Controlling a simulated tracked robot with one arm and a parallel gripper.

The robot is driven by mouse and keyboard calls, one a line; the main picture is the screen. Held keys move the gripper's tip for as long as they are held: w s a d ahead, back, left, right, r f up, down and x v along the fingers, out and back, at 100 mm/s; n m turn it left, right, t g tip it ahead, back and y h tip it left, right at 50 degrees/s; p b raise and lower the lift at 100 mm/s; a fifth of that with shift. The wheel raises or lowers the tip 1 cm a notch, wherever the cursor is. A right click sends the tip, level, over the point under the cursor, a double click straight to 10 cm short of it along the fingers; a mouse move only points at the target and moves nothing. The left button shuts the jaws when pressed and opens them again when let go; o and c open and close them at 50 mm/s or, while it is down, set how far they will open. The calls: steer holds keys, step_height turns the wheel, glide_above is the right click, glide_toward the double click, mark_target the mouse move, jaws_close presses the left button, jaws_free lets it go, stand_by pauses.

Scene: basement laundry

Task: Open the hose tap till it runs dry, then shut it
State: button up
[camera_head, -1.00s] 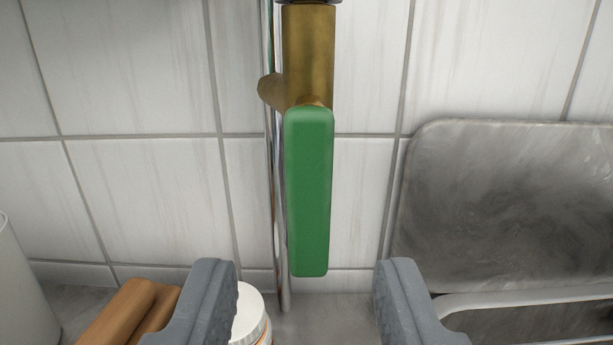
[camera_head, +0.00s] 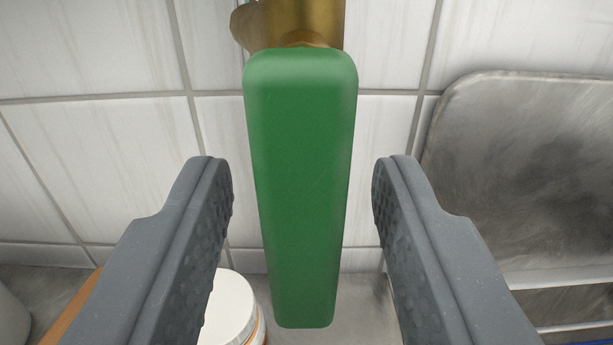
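The hose tap shows a brass body (camera_head: 305,20) at the top of the picture and a long green lever handle (camera_head: 302,190) hanging straight down from it. My gripper (camera_head: 302,180) is open, with one grey finger on each side of the lower half of the handle. There is a visible gap between each finger and the handle, and neither finger touches it. The tap's upper end lies outside the picture. I see no water running in view.
White tiled wall (camera_head: 90,150) stands behind the tap. A jar with a white lid (camera_head: 229,308) is below, partly hidden by the left finger. A brown object (camera_head: 75,312) lies at lower left. A grey metal tray or panel (camera_head: 530,170) leans on the wall at right.

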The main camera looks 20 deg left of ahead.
steer(key=shift+w+f, duration=0.1)
steer(key=shift+w, duration=0.1)
stand_by(0.3)
jaws_close()
steer(key=shift+n, duration=0.3)
steer(key=shift+w+d+r+n+p, duration=0.15)
steer(key=shift+d+n, duration=0.25)
steer(key=shift+n, duration=1.55)
steer(key=shift+w+d+r+n+p, duration=0.1)
steer(key=shift+d+r+n+p, duration=0.2)
steer(key=shift+n, duration=1.7)
steer(key=shift+w+d+r+n, duration=0.1)
steer(key=shift+d+n, duration=0.35)
steer(key=shift+n, duration=1.5)
